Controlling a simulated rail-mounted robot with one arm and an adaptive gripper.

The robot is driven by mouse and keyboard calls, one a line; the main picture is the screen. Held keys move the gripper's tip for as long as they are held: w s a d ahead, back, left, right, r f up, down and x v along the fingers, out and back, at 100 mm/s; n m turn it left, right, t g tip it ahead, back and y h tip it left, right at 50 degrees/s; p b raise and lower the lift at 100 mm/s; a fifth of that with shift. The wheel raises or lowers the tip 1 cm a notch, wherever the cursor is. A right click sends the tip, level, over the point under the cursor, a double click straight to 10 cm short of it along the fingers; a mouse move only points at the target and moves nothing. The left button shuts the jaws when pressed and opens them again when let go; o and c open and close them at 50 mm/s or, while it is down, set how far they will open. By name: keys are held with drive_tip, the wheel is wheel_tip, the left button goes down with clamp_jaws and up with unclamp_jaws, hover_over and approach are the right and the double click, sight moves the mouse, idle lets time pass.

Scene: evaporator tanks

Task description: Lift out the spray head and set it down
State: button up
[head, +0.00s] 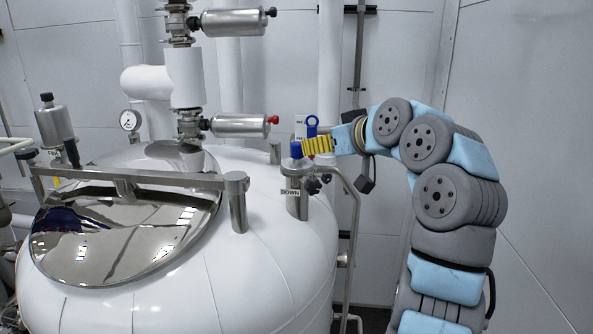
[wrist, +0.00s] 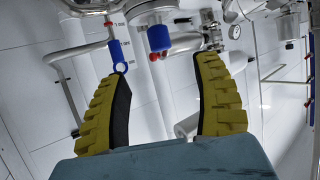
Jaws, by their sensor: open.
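In the head view a short metal port (head: 297,200) labelled DOWN stands on the right shoulder of the white tank (head: 275,265). A blue-topped piece (head: 296,150), which may be the spray head, stands upright at its top. Its lower part is hidden in the port. My gripper (head: 312,148), with yellow ribbed fingers, reaches in from the right beside the blue top. In the wrist view the fingers (wrist: 165,70) are spread and empty. A blue cylinder (wrist: 159,38) shows beyond the gap between their tips. Contact cannot be told.
A blue ring (head: 312,122) stands just behind my gripper; the left fingertip overlaps its line of sight in the wrist view. A polished lid (head: 120,235) with a crossbar and post (head: 237,200) lies left. A bent rail (head: 352,200) runs right of the port.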

sight(298, 151)
drive_tip(key=p+x, duration=0.2)
drive_tip(key=x, duration=0.5)
drive_tip(key=shift+w, duration=0.1)
drive_tip(key=shift+f+p+x, duration=0.25)
drive_tip(key=shift+p+x, duration=1.3)
drive_tip(key=shift+x, duration=1)
drive_tip(key=shift+d, duration=0.1)
clamp_jaws()
